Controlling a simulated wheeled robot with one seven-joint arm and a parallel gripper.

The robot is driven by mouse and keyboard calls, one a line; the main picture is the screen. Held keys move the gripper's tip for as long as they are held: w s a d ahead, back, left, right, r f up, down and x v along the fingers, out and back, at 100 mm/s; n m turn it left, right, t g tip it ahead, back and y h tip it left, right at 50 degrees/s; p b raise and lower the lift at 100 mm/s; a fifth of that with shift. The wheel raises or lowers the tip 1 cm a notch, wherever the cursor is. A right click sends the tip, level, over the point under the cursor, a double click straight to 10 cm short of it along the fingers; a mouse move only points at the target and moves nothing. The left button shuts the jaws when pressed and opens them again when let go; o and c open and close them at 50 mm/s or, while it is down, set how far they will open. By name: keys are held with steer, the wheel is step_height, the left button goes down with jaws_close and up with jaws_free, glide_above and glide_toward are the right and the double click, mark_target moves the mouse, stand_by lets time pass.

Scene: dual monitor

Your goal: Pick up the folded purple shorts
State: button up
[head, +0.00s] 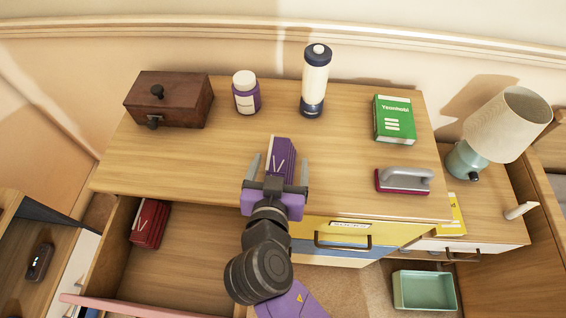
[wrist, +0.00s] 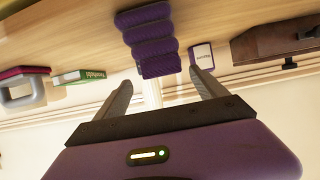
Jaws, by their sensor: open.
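The folded purple shorts (head: 281,150) lie on the wooden dresser top near its front middle. In the head view they show just beyond and between the fingers of my gripper (head: 279,168), which partly hides their near end. In the wrist view the shorts (wrist: 149,38) appear as a ribbed purple bundle ahead of the fingers. My gripper (wrist: 160,78) is open, with nothing between its fingers there. I cannot tell the exact gap between fingertips and cloth.
An open drawer holds red folded cloth (head: 149,223). A lamp (head: 500,125) stands right.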

mark_target(282, 155)
steer(key=shift+p+x, duration=0.4)
steer(key=shift+x, duration=1.95)
steer(key=c, duration=1.6)
steer(key=shift+o, duration=0.2)
